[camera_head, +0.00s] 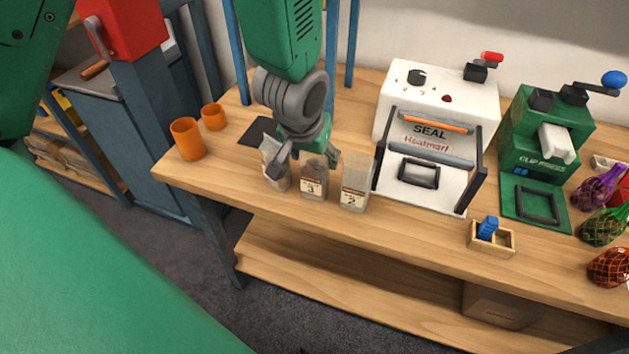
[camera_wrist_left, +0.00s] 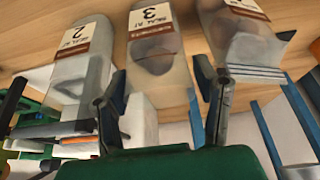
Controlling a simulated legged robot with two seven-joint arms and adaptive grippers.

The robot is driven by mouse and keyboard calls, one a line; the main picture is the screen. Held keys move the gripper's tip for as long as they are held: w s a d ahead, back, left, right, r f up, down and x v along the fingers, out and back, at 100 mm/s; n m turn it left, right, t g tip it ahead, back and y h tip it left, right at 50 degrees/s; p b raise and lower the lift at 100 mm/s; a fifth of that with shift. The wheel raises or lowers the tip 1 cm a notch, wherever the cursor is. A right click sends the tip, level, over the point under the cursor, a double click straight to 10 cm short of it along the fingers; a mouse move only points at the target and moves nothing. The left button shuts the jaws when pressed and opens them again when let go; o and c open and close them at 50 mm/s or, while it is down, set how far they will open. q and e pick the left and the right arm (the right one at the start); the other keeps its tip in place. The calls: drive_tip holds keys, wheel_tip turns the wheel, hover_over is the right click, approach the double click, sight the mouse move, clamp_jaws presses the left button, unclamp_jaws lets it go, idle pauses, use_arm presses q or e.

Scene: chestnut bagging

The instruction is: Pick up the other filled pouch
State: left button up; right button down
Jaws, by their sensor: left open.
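Three clear pouches with labels stand in a row near the front edge of the wooden table. The middle pouch, labelled 3 (camera_head: 313,184), shows dark brown contents; it is also in the left wrist view (camera_wrist_left: 155,60). To its right stands the pouch labelled 2 (camera_head: 354,188), which looks pale. To its left is another pouch (camera_head: 277,177), partly hidden by a finger; the left wrist view (camera_wrist_left: 240,35) shows brown contents and a banded top edge. My left gripper (camera_head: 304,160) is open above the middle pouch, its fingers on either side of that pouch's upper part. Contact cannot be told. My right gripper is not in view.
The white sealer (camera_head: 437,105) stands close behind and right of the pouches, with the green clip press (camera_head: 535,155) beyond. A small wooden box (camera_head: 492,240) sits at the front. Two orange cups (camera_head: 187,139) stand at the left. Net bags (camera_head: 602,228) lie at the right edge.

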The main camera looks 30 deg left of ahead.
use_arm(q)
drive_tip(key=x, duration=0.2)
drive_tip(key=shift+w+d+f, duration=0.2)
drive_tip(key=shift+w+f, duration=0.05)
drive_tip(key=shift+f, duration=0.05)
drive_tip(key=shift+s+a, duration=0.1)
drive_tip(key=shift+a, duration=0.05)
drive_tip(key=c, duration=0.9)
drive_tip(key=shift+o, duration=0.2)
